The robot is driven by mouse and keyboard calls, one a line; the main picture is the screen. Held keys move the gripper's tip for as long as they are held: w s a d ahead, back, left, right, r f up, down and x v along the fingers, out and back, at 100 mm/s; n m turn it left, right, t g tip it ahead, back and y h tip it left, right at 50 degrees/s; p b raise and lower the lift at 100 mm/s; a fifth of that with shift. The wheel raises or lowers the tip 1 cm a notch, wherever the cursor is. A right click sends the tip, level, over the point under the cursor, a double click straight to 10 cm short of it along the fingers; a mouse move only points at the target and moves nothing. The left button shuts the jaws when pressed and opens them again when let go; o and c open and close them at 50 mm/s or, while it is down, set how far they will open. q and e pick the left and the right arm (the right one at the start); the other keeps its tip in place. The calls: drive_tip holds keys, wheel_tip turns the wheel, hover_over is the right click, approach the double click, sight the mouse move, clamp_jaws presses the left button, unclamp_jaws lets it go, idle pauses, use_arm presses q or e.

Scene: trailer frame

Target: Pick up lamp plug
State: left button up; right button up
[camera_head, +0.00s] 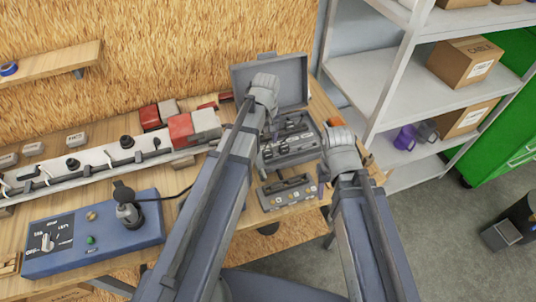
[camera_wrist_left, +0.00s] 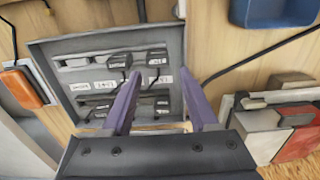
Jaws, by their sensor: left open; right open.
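I cannot tell by label which plug is the lamp plug. Several black plugs lie in the open grey case (camera_head: 290,148), also in the left wrist view (camera_wrist_left: 60,55); one dark plug (camera_wrist_left: 158,58) shows near the fingertips. My left gripper (camera_wrist_left: 158,88) is open and empty above the case, its purple fingers apart and pointing into it. In the head view its wrist (camera_head: 264,100) partly hides the case. My right gripper (camera_head: 342,150) is at the right edge of the case; its fingers are mostly hidden by its own wrist.
A blue control box (camera_head: 95,240) with a corded black plug (camera_head: 130,212) stands front left. Red and white lamps (camera_head: 192,128) and a white socket rail (camera_head: 95,165) lie behind. A small grey socket panel (camera_head: 288,193) sits before the case. Shelves (camera_head: 365,75) stand right.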

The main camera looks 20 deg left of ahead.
sight(268, 150)
use_arm(q)
drive_tip(key=shift+w+f+b, duration=0.1)
drive_tip(key=shift+f+b, duration=0.35)
drive_tip(key=shift+f, duration=0.4)
drive_tip(key=shift+r, duration=0.1)
use_arm(e)
drive_tip(key=shift+f, duration=0.75)
use_arm(q)
drive_tip(key=f+b, duration=0.5)
drive_tip(key=shift+d+f, duration=0.2)
drive_tip(key=shift+d, duration=0.05)
drive_tip(key=shift+r, duration=0.1)
use_arm(e)
wheel_tip(268, 150, down, 5)
drive_tip(key=shift+f, duration=0.1)
use_arm(q)
drive_tip(key=shift+s, duration=0.2)
drive_tip(key=shift+c, duration=0.3)
drive_tip(key=c, duration=0.5)
drive_tip(key=shift+c, duration=0.2)
